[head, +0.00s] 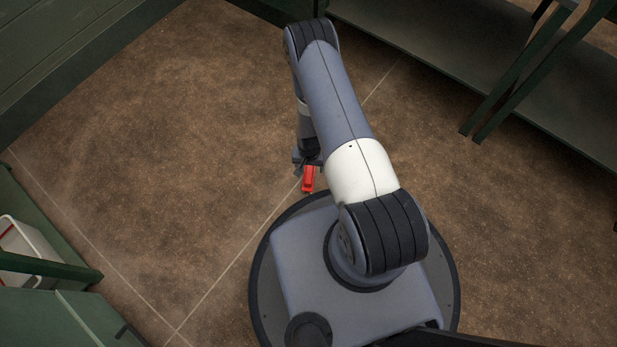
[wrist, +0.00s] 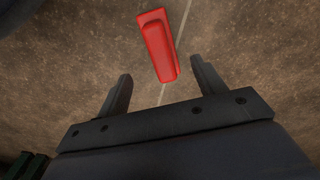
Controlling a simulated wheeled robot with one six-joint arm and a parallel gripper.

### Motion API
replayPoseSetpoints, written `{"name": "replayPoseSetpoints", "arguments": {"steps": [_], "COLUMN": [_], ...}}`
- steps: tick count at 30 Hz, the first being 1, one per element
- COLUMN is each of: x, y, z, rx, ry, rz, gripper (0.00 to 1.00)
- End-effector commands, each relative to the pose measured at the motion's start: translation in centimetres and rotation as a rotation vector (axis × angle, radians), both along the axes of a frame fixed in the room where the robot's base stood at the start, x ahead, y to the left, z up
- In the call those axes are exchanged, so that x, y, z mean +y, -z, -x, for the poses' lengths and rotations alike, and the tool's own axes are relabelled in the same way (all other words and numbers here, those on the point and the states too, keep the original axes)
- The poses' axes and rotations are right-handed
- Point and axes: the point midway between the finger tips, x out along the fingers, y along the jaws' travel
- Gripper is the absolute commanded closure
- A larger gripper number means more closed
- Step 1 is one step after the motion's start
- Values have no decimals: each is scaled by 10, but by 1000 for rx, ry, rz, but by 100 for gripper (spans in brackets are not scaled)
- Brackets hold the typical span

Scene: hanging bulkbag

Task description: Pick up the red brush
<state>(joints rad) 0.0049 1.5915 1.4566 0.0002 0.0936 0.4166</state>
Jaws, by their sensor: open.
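The red brush (head: 309,180) lies on the brown floor close to the front edge of my round base in the head view. In the wrist view the red brush (wrist: 160,48) lies slightly tilted, beyond and between the two finger tips. My gripper (wrist: 161,70) is open and empty, with one finger on each side of the brush's near end and a gap to it. In the head view my gripper (head: 308,160) points down right beside the brush, partly hidden by my arm.
A light floor line (head: 222,284) runs by the brush. A green shelf unit (head: 500,80) stands at the upper right and a green wall (head: 60,60) at the upper left. A white bin (head: 28,240) sits in a green frame at the left. The floor at left is clear.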

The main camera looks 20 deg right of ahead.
Motion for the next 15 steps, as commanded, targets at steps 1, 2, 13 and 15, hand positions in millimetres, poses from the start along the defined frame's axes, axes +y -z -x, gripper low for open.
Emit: {"name": "replayPoseSetpoints", "arguments": {"steps": [1, 2, 13, 15], "x": [0, 0, 2, 3], "y": [13, 18, 54, 65], "z": [0, 0, 1, 1], "rx": [1, 1, 1, 1], "ry": [0, -1, -2, -2], "rz": [0, 0, 0, 0], "gripper": [35, 35, 35, 35]}}
